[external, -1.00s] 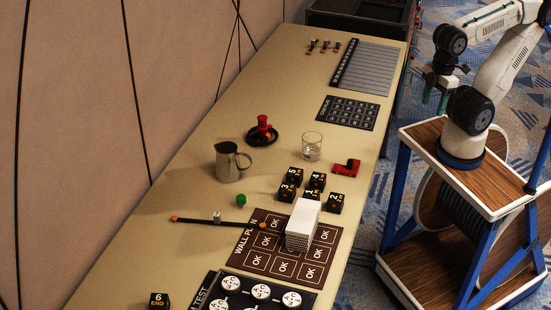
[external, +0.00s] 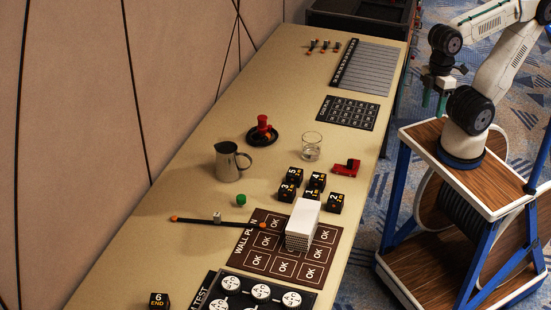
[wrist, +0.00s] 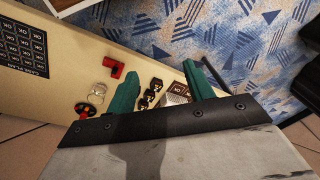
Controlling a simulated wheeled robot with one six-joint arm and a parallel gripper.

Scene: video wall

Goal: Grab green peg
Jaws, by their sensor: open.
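A small green piece (external: 241,200), which looks like the green peg, stands on the table left of the black number cubes and above the dark rod. My gripper (external: 434,101) is open and empty, well to the right of the peg and beyond the table's right edge. In the wrist view its two teal fingers (wrist: 158,72) are spread apart with nothing between them in their grip. I cannot make out the green peg in the wrist view.
A white stack (external: 302,224) sits on the wall plan mat (external: 262,262). The table's left strip is mostly clear.

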